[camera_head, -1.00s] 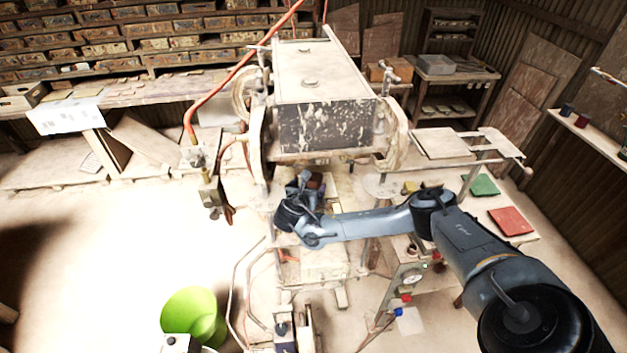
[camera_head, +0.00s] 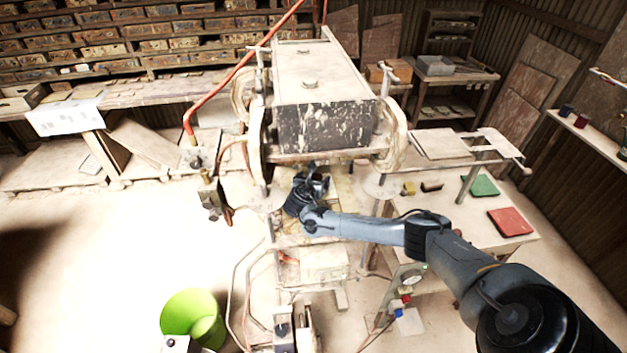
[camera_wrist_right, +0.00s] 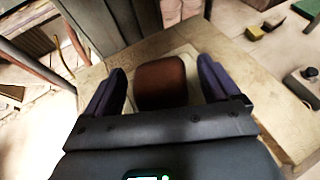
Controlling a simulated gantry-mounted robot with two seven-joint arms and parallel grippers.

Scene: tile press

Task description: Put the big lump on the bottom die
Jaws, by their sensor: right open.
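The big lump, a reddish-brown block (camera_wrist_right: 160,82), lies between the two fingers of my right gripper in the right wrist view. The fingers stand apart, with a gap on each side of the lump. The lump sits on a pale, flat surface (camera_wrist_right: 190,52), which appears to be the bottom die; its edges are partly hidden. In the head view my right gripper (camera_head: 314,180) is under the press head (camera_head: 325,125), and it hides the lump there. My left gripper is not in view.
Press columns stand close on both sides of my right gripper. A small yellow block (camera_head: 409,188) and a dark block (camera_head: 432,186) lie on the side table, near a green tile (camera_head: 480,185) and a red tile (camera_head: 510,221). A green bucket (camera_head: 193,317) stands on the floor.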

